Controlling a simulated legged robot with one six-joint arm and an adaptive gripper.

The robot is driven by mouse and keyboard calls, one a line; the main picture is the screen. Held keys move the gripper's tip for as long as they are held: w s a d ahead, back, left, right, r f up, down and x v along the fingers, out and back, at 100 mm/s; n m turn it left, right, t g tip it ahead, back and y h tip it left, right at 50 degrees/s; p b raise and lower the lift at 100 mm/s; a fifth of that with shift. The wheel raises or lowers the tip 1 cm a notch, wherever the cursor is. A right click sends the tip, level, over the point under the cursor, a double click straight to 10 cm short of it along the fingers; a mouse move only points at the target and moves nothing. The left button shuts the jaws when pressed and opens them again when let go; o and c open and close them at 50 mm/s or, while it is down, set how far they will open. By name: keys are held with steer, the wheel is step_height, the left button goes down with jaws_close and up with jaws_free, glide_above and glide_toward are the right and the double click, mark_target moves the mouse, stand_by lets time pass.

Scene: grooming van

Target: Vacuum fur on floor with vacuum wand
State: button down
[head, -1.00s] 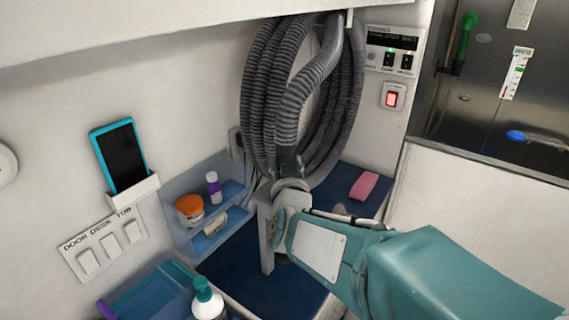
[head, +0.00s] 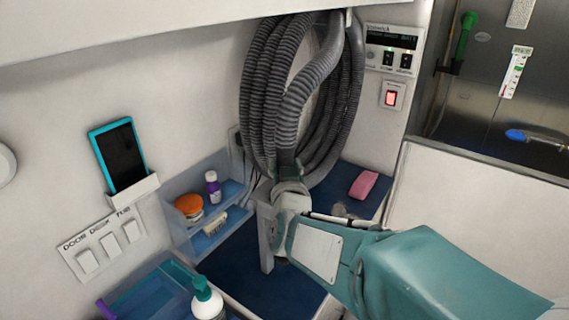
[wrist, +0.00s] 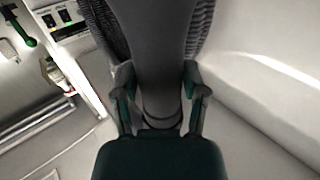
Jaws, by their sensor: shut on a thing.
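A coiled grey ribbed vacuum hose (head: 262,95) hangs from a hook on the back wall, and one length runs down to my gripper. In the wrist view my gripper (wrist: 161,100) is shut on a smooth dark grey tube (wrist: 155,45), which looks like the vacuum wand; one finger lies on each side of it. In the head view my gripper (head: 287,175) is at the bottom of the coil, partly hidden by my own wrist. The wand's far end is hidden. I see no clear fur; a small greyish patch (head: 340,210) lies on the dark blue surface beside my arm.
A clear blue-tinted wall bin (head: 208,235) holds an orange-lidded jar, a purple bottle and a brush. A pink block (head: 363,185) lies on the blue surface. A pump bottle (head: 207,300) stands at the bottom. A white panel (head: 475,215) bounds the right side.

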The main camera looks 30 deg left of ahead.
steer(key=shift+f, duration=0.1)
steer(key=shift+c, duration=0.3)
jaws_free()
steer(key=shift+o, duration=0.3)
steer(key=shift+f, duration=0.15)
steer(key=v, duration=1)
stand_by(1.6)
